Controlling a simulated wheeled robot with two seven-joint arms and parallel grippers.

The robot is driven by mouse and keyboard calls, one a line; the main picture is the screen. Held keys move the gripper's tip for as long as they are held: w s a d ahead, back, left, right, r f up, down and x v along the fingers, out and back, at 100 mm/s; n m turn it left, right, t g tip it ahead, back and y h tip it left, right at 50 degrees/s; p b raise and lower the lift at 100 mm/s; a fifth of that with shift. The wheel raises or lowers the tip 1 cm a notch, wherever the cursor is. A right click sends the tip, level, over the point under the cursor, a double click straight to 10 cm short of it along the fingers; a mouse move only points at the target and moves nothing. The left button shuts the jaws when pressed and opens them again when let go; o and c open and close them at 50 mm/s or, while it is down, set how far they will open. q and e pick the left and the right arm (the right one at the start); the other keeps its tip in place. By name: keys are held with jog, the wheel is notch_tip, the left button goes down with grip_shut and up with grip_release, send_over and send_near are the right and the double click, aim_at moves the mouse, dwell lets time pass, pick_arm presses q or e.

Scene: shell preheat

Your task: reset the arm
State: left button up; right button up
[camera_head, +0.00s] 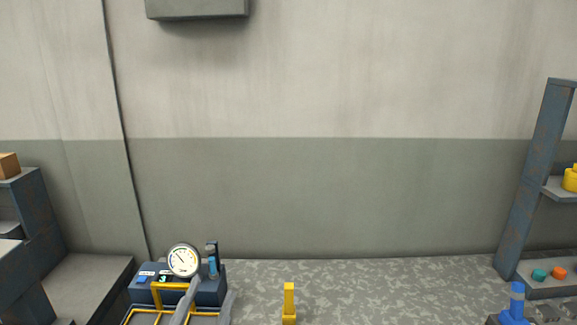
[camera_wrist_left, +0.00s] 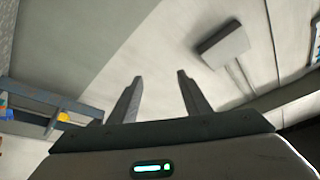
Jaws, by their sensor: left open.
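My left gripper (camera_head: 211,290) shows at the bottom left of the head view, as two grey fingers rising in front of a dark blue machine (camera_head: 206,291). In the left wrist view, the two fingers of my left gripper (camera_wrist_left: 160,77) stand apart with nothing between them. It points toward bare wall and the grey box. My right gripper is in neither view.
The blue machine has a round dial gauge (camera_head: 184,260) and a yellow frame (camera_head: 157,287). A yellow upright piece (camera_head: 289,303) stands at the bottom centre. A blue item (camera_head: 516,302) and a shelf rack (camera_head: 533,185) are at right. A grey wall box (camera_head: 197,8) hangs above.

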pick_arm(q)
jog(key=s+a+f+n+g+y, duration=0.2)
jog(key=a+f+g, duration=0.1)
jog(key=f, duration=0.5)
jog(key=s+a+f+n+g+y, duration=0.2)
jog(key=f+n+g, duration=0.1)
jog(key=f, duration=0.5)
jog(key=s+a+f+n+g+y, duration=0.1)
jog(key=s+a+f+n+g, duration=0.2)
jog(key=f, duration=0.6)
jog(key=s+f+g, duration=0.9)
jog(key=s+f, duration=0.4)
jog(key=s, duration=0.5)
notch_tip(320, 180, down, 30)
jog(key=s+g+b, duration=0.1)
jog(key=s+a+f, duration=0.2)
jog(key=s+f, duration=0.7)
jog(key=s+a+f+g+b, duration=0.1)
jog(key=s+a+f, duration=0.1)
jog(key=s+f, duration=0.6)
jog(key=shift+s+f+g, duration=0.3)
jog(key=shift+s+f, duration=0.1)
jog(key=shift+s, duration=0.1)
